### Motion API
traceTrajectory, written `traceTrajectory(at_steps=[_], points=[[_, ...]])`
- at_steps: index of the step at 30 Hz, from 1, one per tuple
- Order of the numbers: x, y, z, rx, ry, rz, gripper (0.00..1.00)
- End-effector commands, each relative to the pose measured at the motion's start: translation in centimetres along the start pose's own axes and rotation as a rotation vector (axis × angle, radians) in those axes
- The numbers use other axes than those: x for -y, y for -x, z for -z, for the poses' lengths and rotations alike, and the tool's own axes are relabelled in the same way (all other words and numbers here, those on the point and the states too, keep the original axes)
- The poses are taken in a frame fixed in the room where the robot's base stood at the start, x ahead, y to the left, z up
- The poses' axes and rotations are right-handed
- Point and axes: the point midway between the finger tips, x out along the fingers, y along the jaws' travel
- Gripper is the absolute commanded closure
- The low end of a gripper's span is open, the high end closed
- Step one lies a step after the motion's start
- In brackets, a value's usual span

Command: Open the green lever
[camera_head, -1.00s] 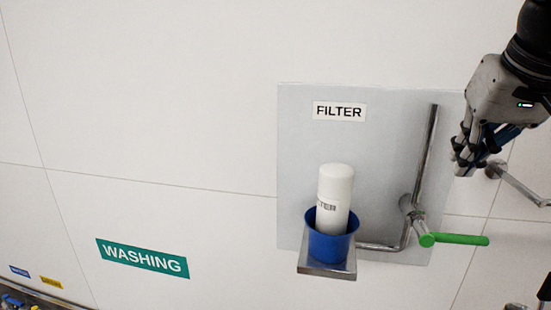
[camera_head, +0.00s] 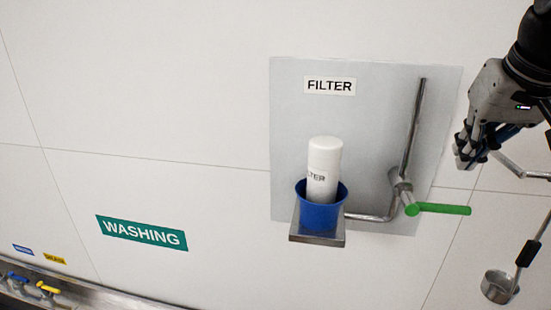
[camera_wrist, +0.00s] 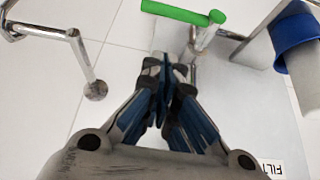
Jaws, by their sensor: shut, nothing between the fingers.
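The green lever (camera_head: 438,209) sticks out to the right from a valve on a metal pipe (camera_head: 413,135), in front of a grey panel marked FILTER. It lies about horizontal. In the wrist view the green lever (camera_wrist: 183,12) is at the top, beyond my fingertips. My gripper (camera_head: 461,152) is shut and empty, up and to the right of the lever, apart from it. In the wrist view my gripper (camera_wrist: 164,68) points toward the pipe and valve, its fingertips together.
A white filter cartridge (camera_head: 323,170) stands in a blue cup (camera_head: 321,213) on a metal bracket (camera_head: 317,238), left of the valve. Another metal pipe (camera_wrist: 84,58) juts from the wall nearby. A ladle-like metal cup (camera_head: 499,287) is at lower right. Open wall lies left.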

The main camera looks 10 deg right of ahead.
Motion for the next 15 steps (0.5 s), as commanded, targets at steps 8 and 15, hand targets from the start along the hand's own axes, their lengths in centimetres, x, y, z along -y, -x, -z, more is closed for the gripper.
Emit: traceTrajectory(at_steps=[8,15], points=[[0.0,-4.8,-1.3,0.001,-0.001,-0.001,1.0],[0.0,-6.2,-2.7,-0.001,-0.001,0.0,1.0]])
